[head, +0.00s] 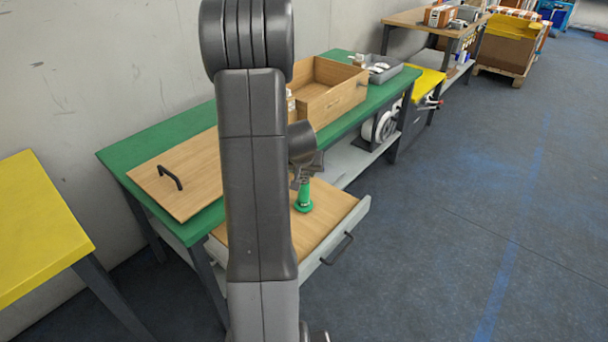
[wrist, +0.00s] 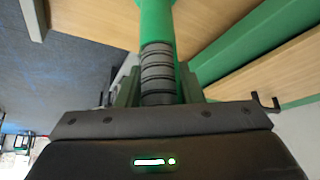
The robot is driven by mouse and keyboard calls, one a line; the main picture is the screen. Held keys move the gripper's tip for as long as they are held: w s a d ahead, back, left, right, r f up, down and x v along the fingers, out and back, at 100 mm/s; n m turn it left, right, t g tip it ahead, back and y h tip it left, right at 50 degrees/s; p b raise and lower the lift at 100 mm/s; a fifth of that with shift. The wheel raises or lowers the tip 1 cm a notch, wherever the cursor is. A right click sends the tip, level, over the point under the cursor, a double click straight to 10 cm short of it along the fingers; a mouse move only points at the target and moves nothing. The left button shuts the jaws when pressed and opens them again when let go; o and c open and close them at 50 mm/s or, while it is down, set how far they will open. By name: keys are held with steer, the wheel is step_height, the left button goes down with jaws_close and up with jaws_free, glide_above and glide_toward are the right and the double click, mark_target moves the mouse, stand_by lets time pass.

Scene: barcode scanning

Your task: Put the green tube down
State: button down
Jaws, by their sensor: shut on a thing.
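The green tube (head: 304,197) is upright at the open drawer in the head view, its wider green end downward over the wooden drawer bottom. Whether it touches the drawer bottom, I cannot tell. My gripper (head: 305,178) is above it, shut on its upper part. In the wrist view the green tube (wrist: 157,28) runs from the top edge into a grey ribbed section (wrist: 157,72) between the fingers of my gripper (wrist: 155,90). The open drawer (head: 325,222) sticks out from under the green table (head: 190,128).
A wooden panel with a black handle (head: 187,180) lies on the table. An open wooden box (head: 325,90) and a grey tray (head: 382,70) stand farther back. A yellow table (head: 35,225) is at left. The drawer bottom around the tube looks clear.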

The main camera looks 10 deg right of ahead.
steer(key=shift+f, duration=0.1)
steer(key=c, duration=1)
jaws_free()
steer(key=shift+f, duration=0.15)
steer(key=p+v, duration=0.1)
steer(key=v, duration=1.1)
steer(key=shift+p, duration=0.35)
